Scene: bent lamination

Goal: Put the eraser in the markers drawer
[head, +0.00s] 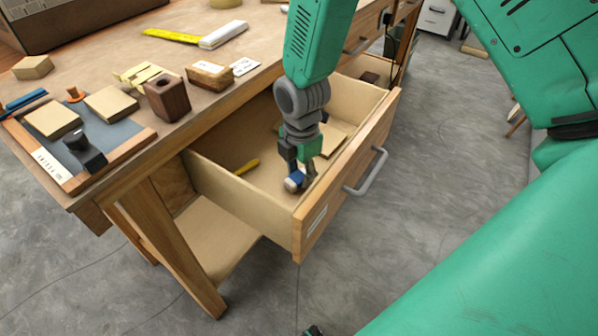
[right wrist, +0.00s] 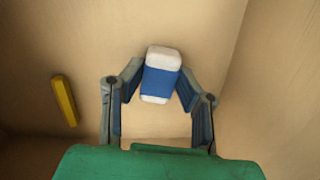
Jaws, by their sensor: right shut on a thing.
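The eraser, white with a blue sleeve (right wrist: 160,82), sits between the fingertips of my right gripper (right wrist: 157,88) in the right wrist view. In the head view the eraser (head: 293,182) shows at the tips of my right gripper (head: 300,180), inside the open drawer (head: 345,172). The gripper is shut on it and points down. Whether the eraser touches the drawer floor I cannot tell. A yellow marker-like stick (head: 246,167) lies in the drawer left of the gripper; it also shows in the right wrist view (right wrist: 64,100).
The drawer front has a grey handle (head: 367,172) and a label. A flat tan piece (head: 333,138) lies deeper in the drawer. On the desktop above stand a dark wooden block (head: 167,98), a wood-sided block (head: 210,75) and a tray (head: 120,148) of items.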

